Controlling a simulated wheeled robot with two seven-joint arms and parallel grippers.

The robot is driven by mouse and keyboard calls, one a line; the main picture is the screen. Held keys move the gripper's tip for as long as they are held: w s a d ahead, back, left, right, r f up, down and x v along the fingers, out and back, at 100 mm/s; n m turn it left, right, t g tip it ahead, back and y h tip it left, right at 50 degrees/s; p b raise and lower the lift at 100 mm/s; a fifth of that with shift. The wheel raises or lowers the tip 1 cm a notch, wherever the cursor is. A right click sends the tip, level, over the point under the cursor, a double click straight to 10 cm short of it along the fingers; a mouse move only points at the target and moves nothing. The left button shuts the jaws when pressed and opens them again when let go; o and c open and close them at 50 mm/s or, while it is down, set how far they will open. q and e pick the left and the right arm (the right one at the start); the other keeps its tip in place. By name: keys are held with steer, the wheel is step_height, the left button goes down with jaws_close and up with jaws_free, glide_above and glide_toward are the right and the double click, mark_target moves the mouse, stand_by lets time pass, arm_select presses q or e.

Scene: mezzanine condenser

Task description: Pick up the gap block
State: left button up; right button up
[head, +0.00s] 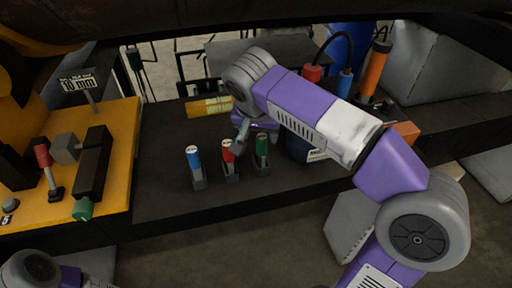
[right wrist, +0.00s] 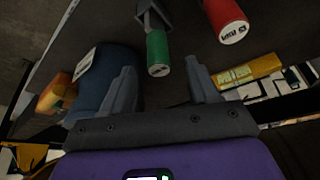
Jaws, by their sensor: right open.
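Three handled blocks stand upright in small grey holders on the dark bench: a blue one (head: 194,160), a red one (head: 228,151) and a green one (head: 262,147). Their labels are too small to read in the head view, so I cannot tell which is the gap block. My right gripper (head: 246,134) is open just behind the red and green ones. In the right wrist view, the green handle (right wrist: 158,54) shows beyond and between the open fingers (right wrist: 160,84), apart from them. The red handle (right wrist: 228,20) is to its right. My left gripper is out of view.
A sign reading 10 mm (head: 79,85) stands on the yellow platform (head: 120,125) at left, near a black clamp-like fixture (head: 93,165). Bench space in front is clear.

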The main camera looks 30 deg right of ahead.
mark_target(261, 140)
steer(key=x, duration=0.5)
steer(key=shift+s+f+b, duration=0.15)
steer(key=shift+f+b, duration=0.15)
steer(key=shift+f, duration=0.2)
jaws_close()
